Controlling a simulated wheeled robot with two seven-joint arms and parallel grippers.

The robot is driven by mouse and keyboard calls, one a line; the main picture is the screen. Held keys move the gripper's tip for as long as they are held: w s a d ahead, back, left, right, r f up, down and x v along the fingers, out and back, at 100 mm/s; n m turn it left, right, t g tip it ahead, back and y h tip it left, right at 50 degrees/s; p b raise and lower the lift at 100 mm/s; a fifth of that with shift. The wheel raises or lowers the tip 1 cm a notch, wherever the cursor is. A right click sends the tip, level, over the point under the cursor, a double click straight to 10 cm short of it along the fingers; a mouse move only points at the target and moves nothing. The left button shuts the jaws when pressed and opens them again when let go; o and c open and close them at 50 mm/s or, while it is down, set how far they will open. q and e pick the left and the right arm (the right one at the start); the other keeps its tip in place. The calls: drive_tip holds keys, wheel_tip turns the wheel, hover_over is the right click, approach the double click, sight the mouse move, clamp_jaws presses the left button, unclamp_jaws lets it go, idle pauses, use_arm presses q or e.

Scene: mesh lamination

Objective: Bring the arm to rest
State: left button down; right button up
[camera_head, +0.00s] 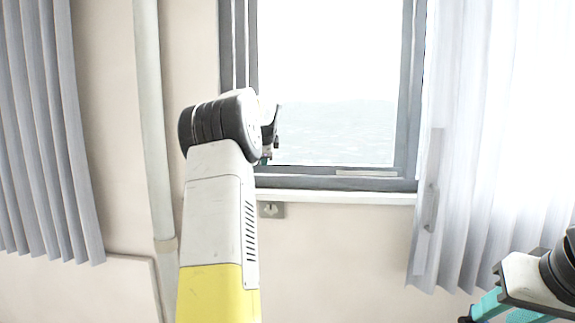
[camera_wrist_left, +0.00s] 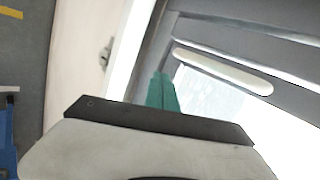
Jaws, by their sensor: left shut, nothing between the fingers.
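My left arm rises in the middle of the head view, raised in front of the window. My right gripper (camera_head: 495,308) is at the bottom right corner of the head view. Its teal fingers are partly cut off by the picture edge.
The window (camera_head: 325,178) with a grey frame is behind my left arm. A pale curtain (camera_head: 480,150) hangs at right, near my right gripper. A grey curtain (camera_head: 45,130) and a vertical pipe (camera_head: 150,110) are at left. A wall socket (camera_head: 270,210) is below the sill.

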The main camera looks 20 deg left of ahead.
use_arm(q)
drive_tip(key=a+v, duration=0.1)
drive_tip(key=v, duration=0.5)
drive_tip(key=shift+s+r, duration=0.15)
drive_tip(key=shift+s, duration=0.35)
